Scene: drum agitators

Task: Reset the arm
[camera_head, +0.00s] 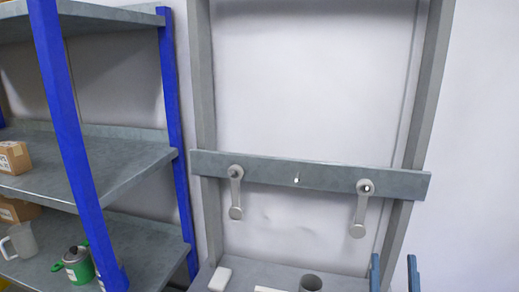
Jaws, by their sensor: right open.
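A grey crossbar (297,173) spans a tall grey frame in front of the wall. Two pale metal crank arms hang from it, a left one (236,192) and a right one (361,210), each with a round knob at its lower end. My right gripper (394,273) shows only as two blue fingers at the lower right edge. They stand apart with nothing seen between them, below and right of the right crank arm in the picture. My left gripper is out of view.
A shelf with blue posts (67,140) fills the left, holding cardboard boxes (14,158), a grey mug (22,240) and a green-and-grey container (77,264). A grey bench surface (258,274) below the crossbar holds a white block (220,279) and a dark-topped cylinder (311,283).

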